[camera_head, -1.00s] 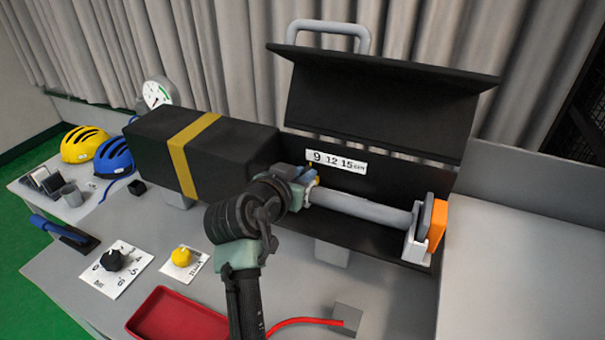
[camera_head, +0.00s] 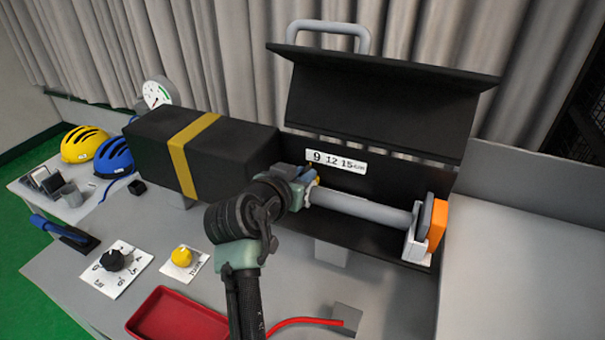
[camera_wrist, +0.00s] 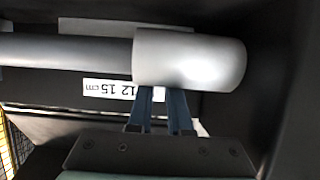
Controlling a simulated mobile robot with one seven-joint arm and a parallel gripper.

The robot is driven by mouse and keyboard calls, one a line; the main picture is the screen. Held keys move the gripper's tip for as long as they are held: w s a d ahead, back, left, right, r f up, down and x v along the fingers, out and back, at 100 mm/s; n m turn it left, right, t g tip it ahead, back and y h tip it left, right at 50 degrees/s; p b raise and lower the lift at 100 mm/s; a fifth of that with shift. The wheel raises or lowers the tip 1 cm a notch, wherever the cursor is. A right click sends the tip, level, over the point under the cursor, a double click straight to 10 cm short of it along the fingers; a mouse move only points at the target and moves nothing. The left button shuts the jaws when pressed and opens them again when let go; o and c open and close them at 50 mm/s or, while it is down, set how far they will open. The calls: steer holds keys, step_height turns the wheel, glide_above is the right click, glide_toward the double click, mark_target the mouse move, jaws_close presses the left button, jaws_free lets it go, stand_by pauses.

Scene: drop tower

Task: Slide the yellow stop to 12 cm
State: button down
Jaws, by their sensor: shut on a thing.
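My gripper (camera_head: 308,174) reaches into the open black housing at the left end of the grey rod (camera_head: 360,207). A small bit of the yellow stop (camera_head: 317,181) shows at its fingertips; my gripper hides the rest. In the wrist view my two blue fingers (camera_wrist: 165,108) are shut on the stop, and their tips run behind a thick grey cylinder (camera_wrist: 190,58) that hides the grip. The white scale label (camera_head: 336,161) reads 9, 12, 15 cm on the housing's back wall. In the wrist view the label (camera_wrist: 105,89) is upside down, its 9 hidden.
A raised black lid (camera_head: 380,105) stands above the housing. A black box with a yellow band (camera_head: 190,155) is to the left. An orange block (camera_head: 437,222) is at the rod's right end. A red tray (camera_head: 175,318) and a yellow knob (camera_head: 181,256) lie in front.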

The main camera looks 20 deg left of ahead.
mark_target(325, 173)
steer(key=shift+d, duration=0.1)
steer(key=shift+d, duration=1.45)
steer(key=c, duration=0.8)
jaws_free()
steer(key=shift+c, duration=0.2)
steer(key=shift+s, duration=0.1)
steer(key=b+v, duration=0.3)
steer(key=v, duration=1)
